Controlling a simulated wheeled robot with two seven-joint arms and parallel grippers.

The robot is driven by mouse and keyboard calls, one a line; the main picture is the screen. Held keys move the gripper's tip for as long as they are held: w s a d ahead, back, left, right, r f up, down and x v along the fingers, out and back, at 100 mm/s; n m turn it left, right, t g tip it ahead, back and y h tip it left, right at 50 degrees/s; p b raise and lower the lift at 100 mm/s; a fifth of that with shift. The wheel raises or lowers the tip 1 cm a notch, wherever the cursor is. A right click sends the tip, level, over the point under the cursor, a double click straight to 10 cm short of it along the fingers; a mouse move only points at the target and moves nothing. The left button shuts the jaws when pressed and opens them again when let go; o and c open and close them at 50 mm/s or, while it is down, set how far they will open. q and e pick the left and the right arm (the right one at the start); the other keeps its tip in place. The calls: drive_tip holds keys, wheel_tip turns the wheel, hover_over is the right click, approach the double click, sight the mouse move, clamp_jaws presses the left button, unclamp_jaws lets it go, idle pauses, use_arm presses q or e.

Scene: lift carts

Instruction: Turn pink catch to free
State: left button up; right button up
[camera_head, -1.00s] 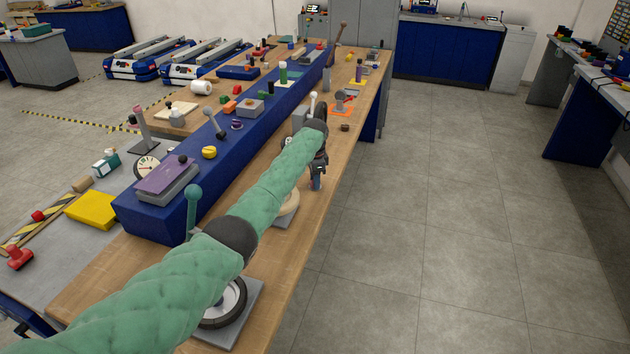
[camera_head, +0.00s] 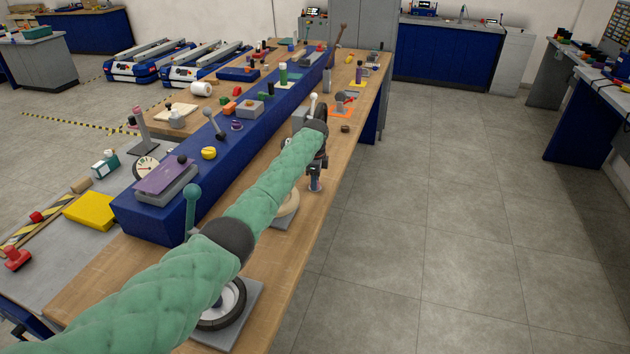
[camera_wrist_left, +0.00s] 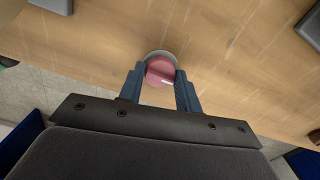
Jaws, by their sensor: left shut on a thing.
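The pink catch (camera_wrist_left: 160,69) is a round pink knob with a grey rim around its far side, near the wooden bench's edge in the left wrist view. My left gripper (camera_wrist_left: 160,80) has one finger on each side of it and is shut on it. In the head view my left gripper (camera_head: 315,186) points down at the bench's right edge; there the pink catch is hidden or too small to tell. A pale mark shows on the knob's lower right. Its exact turn angle I cannot tell. My right gripper is in neither view.
The wooden bench (camera_head: 105,275) carries a long blue raised block (camera_head: 160,222) with many knobs and levers. A teal lever (camera_head: 192,200) stands close beside my left arm, and a black wheel (camera_head: 228,308) lies below it. The floor right of the bench is clear.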

use_arm(q)
drive_tip(key=shift+r, duration=0.15)
drive_tip(key=o, duration=1)
drive_tip(key=shift+r, duration=0.35)
wheel_tip(320, 180, up, 6)
drive_tip(key=b, duration=0.2)
drive_tip(key=shift+f+b, duration=0.2)
drive_tip(key=shift+b, duration=0.1)
drive_tip(key=shift+r, duration=0.65)
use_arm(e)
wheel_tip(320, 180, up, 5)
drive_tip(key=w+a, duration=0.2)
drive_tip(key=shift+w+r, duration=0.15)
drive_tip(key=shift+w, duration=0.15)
